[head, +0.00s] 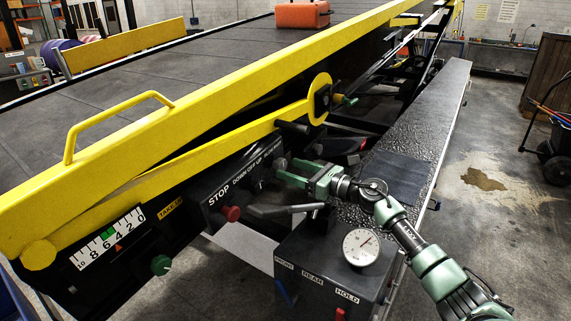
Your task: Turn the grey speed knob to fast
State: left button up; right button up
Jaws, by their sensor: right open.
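My right gripper (291,171) reaches in from the right with its green fingers apart and empty. Its fingertips point left at the dark control panel (232,196) on the side of the belt loader. A small grey knob (279,163) sits on the panel just beyond the fingertips; I cannot tell if they touch it. Another small grey knob (258,187) is lower left of it, under the "DOWN OFF UP" label. The lettering at the knob by the fingertips is too small and partly hidden to read, so its setting is unclear. My left gripper is not in view.
A red stop button (230,213) and a green knob (160,265) are further left. A dark lever (285,210) sticks out below my gripper. A box with a round gauge (361,247) stands in front. Yellow rails (200,90) run above the panel.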

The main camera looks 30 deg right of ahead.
jog(key=shift+x, duration=1.05)
jog(key=shift+w, duration=0.15)
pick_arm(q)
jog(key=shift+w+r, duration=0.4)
pick_arm(e)
grip_shut()
